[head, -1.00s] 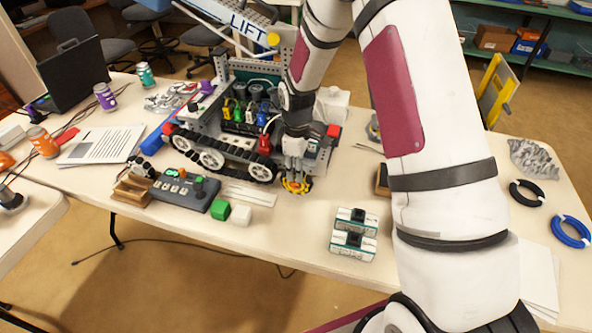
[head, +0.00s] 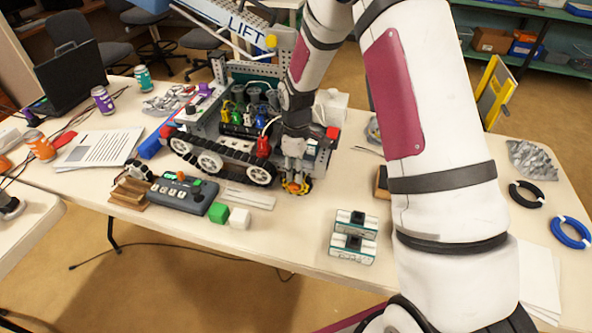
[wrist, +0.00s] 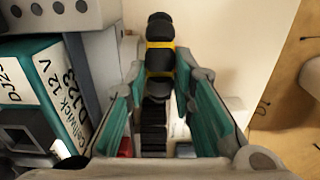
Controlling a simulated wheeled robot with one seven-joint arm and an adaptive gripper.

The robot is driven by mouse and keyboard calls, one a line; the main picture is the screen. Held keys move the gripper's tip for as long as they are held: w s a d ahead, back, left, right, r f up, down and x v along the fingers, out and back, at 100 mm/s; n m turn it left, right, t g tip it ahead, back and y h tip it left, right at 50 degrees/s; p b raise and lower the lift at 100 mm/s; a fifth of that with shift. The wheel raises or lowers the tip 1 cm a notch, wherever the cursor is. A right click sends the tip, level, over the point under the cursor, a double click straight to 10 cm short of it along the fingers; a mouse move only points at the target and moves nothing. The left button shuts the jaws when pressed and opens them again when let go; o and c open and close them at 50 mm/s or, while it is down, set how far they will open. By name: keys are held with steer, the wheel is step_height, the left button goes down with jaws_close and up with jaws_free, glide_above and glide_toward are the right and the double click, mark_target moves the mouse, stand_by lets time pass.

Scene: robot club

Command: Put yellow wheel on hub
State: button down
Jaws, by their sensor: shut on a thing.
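The yellow wheel (head: 297,187), with black rollers around its rim, is at the near right corner of the tracked robot vehicle (head: 226,151), just right of its track. My gripper (head: 294,172) points down from above and is shut on the wheel. In the wrist view the wheel (wrist: 158,62) shows edge-on between the teal-padded fingers of my gripper (wrist: 160,88), its rollers black with a yellow band. The hub is hidden behind my gripper and the wheel, so I cannot tell whether the wheel touches it.
A battery (wrist: 50,95) sits close left of my fingers. Teal-and-white boxes (head: 353,238) stand nearer. Table between the cubes and boxes is clear.

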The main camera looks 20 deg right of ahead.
steer(key=shift+w+d, duration=0.25)
steer(key=shift+w, duration=0.05)
stand_by(0.5)
steer(key=c, duration=1.3)
jaws_free()
steer(key=shift+r, duration=0.15)
steer(key=shift+r+p, duration=1.15)
steer(key=shift+r, duration=2.25)
